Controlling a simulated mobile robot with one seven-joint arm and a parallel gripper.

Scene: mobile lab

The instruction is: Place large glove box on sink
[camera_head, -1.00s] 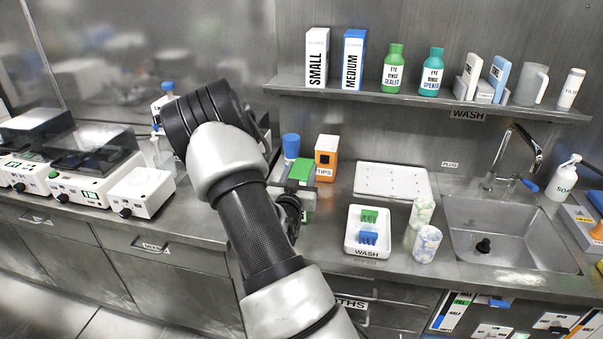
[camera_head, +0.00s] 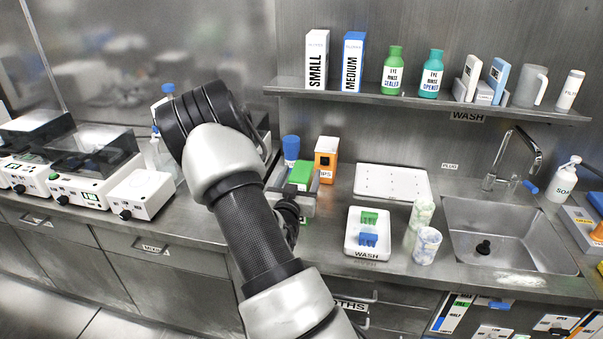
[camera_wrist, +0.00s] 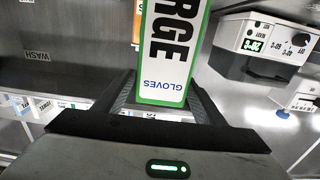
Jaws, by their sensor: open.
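The large glove box (camera_wrist: 165,60) is white with green edges and carries "LARGE" and "GLOVES" lettering, upside down in the wrist view. It stands between the fingers of my gripper (camera_wrist: 164,100), which are open on either side of it. Whether a finger touches it I cannot tell. In the head view a green-topped box (camera_head: 300,174), probably the same one, shows on the counter beside my arm, its lower part hidden. The sink (camera_head: 509,230) is a metal basin at the right of the counter, empty but for a dark plug.
An orange tips box (camera_head: 326,158) and a blue-capped item (camera_head: 291,149) stand behind the green-topped box. The faucet (camera_head: 513,165) rises behind the basin. A shelf (camera_head: 430,100) hangs above.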

